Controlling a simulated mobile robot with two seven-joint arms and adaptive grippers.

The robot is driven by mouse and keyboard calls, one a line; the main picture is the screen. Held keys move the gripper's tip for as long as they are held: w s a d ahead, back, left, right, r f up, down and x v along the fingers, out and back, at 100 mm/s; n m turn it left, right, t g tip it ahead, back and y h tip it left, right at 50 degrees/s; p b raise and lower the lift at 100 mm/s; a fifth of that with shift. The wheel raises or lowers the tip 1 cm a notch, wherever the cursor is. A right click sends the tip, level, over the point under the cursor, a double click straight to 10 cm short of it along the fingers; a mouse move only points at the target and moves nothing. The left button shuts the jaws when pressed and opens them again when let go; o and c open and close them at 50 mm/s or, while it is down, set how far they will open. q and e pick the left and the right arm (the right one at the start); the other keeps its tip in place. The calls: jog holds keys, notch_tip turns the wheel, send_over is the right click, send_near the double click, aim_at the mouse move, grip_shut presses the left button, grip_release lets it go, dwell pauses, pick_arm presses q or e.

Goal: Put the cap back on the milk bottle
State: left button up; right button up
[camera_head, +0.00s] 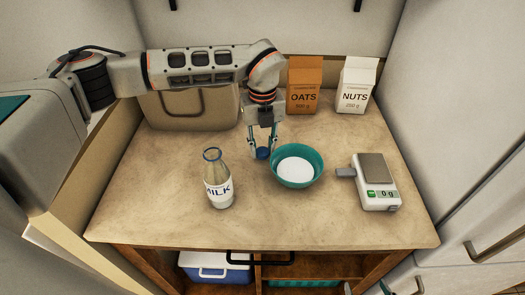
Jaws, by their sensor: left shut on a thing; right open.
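The milk bottle (217,180) stands on the worktop left of centre. It is clear glass with a white label, and its round blue-rimmed mouth faces up with no cap on it. My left gripper (262,148) reaches down from above, behind and to the right of the bottle. It is shut on the small blue cap (263,154), close to the left edge of the teal bowl. Whether the cap touches the worktop is hard to tell. My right gripper (386,289) shows only in part at the bottom edge, below the worktop's front, open and apart from everything on it.
A teal bowl (297,182) with white contents stands right of the cap. A kitchen scale (379,196) is further right. Oats (304,92) and nuts (355,90) cartons and a beige bin (182,108) line the back. The worktop (300,225) is clear at the front.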

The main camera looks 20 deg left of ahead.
aim_at(263, 151)
pick_arm(q)
notch_tip(263, 151, up, 18)
jog(key=shift+r+b, duration=0.15)
jog(key=shift+b, duration=0.15)
dwell(0.3)
